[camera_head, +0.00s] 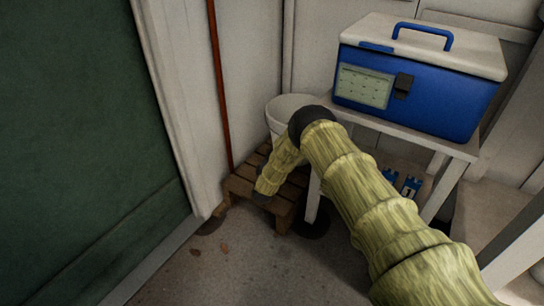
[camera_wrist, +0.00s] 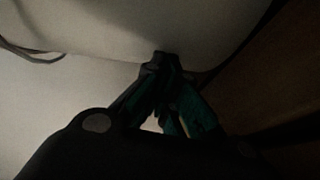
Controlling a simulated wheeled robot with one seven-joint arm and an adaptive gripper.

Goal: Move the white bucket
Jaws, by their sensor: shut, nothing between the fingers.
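The white bucket (camera_head: 288,106) stands on a low wooden slatted stand (camera_head: 240,187) in the corner, mostly hidden behind my arm. Only its rim and upper left side show in the head view. In the wrist view a large pale curved surface (camera_wrist: 100,25), likely the bucket's side, fills the upper part, with a thin dark wire-like line at the left. My gripper (camera_wrist: 160,58) is shut and empty, its tips close to that pale surface. I cannot tell whether they touch it. In the head view the gripper's fingers are hidden behind my arm.
A blue box with a white lid and blue handle (camera_head: 420,80) sits on a white table (camera_head: 455,148) right of the bucket. Small blue items (camera_head: 410,187) lie beneath it. A brown pipe (camera_head: 219,85) runs down the wall. The floor in front (camera_head: 260,265) is mostly clear.

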